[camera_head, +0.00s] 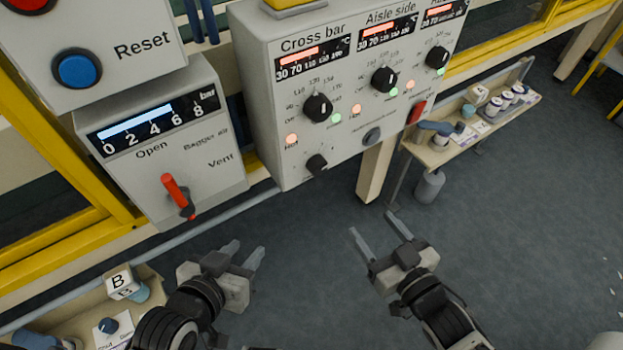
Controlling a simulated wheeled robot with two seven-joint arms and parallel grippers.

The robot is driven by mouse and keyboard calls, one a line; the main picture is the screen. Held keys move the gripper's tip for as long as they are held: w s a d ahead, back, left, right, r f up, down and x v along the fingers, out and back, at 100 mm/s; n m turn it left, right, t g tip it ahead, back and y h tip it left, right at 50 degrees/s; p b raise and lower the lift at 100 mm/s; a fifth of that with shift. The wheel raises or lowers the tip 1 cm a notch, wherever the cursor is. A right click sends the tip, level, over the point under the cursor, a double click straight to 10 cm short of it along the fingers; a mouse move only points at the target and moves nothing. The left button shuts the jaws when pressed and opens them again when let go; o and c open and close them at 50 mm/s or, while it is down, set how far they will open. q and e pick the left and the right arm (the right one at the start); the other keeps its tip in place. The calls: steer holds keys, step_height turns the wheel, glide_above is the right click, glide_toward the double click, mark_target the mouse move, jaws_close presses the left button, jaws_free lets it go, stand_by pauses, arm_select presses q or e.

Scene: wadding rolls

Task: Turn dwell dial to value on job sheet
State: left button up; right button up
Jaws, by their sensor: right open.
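A grey control panel (271,103) carries three black dials: one under "Cross bar" (318,107), one under "Aisle side" (384,80) and one at the right (437,57) under a cut-off label. A smaller black knob (317,164) sits at the panel's lower left. No dwell label is readable, so I cannot tell which knob is the dwell dial. I cannot make out a job sheet with a readable value. My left gripper (246,251) is open and empty, below and left of the panel. My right gripper (372,222) is open and empty below the panel, apart from it.
A grey box with a gauge and red lever (175,192) stands left, below a blue Reset button (77,69). The panel has a red switch (417,111). A shelf (440,157) with rolls stands right. Another tray (75,302) lies lower left. Floor (530,220) is open at right.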

mark_target(321, 171)
steer(key=w+a+y, duration=0.1)
steer(key=w+a, duration=0.2)
steer(key=w, duration=0.1)
steer(key=w+a+n+b, duration=0.1)
steer(key=w+a, duration=0.3)
steer(key=w, duration=0.1)
steer(key=w+a+y, duration=0.1)
steer(key=w+a, duration=0.2)
steer(key=w, duration=0.1)
steer(key=shift+w+a+f+n+y+b, duration=0.15)
steer(key=shift+w+a+n+y+b, duration=0.1)
steer(key=shift+n+y+b, duration=0.1)
steer(key=c, duration=1)
